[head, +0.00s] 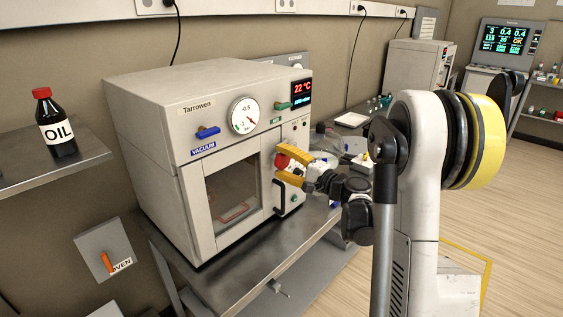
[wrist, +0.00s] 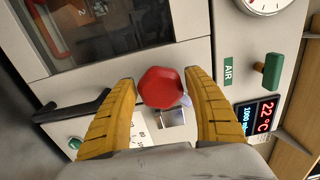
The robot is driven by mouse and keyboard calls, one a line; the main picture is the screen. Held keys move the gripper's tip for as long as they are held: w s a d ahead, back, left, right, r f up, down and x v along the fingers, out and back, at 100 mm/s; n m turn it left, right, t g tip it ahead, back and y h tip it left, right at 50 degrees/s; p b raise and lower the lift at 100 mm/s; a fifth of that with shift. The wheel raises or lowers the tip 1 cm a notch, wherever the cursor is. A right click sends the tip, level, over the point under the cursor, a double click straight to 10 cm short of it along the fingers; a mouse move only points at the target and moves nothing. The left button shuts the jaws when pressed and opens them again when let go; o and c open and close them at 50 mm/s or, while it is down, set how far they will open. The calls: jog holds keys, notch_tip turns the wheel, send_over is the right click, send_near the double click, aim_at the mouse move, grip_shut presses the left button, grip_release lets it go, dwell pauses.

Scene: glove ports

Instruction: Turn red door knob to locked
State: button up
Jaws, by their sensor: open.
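The red door knob (head: 282,161) is on the front of the white Tarrowen oven (head: 150,120), at the right of its glass door. In the wrist view the red knob (wrist: 161,87) shows as a rounded polygon between my yellow fingertips. My gripper (head: 284,167) is open, with one finger on each side of the knob. In the wrist view my gripper (wrist: 161,88) has a finger close to the knob on the left and another on the right; I cannot tell whether either touches. A metal plate with markings, partly hidden, lies by the knob.
A black door handle (head: 279,197) is just below my gripper. A blue vacuum lever (head: 207,132), a gauge (head: 243,115) and a green air lever (head: 282,106) are above. An oil bottle (head: 56,125) stands on the left shelf.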

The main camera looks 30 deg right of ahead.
jog(key=v, duration=1.2)
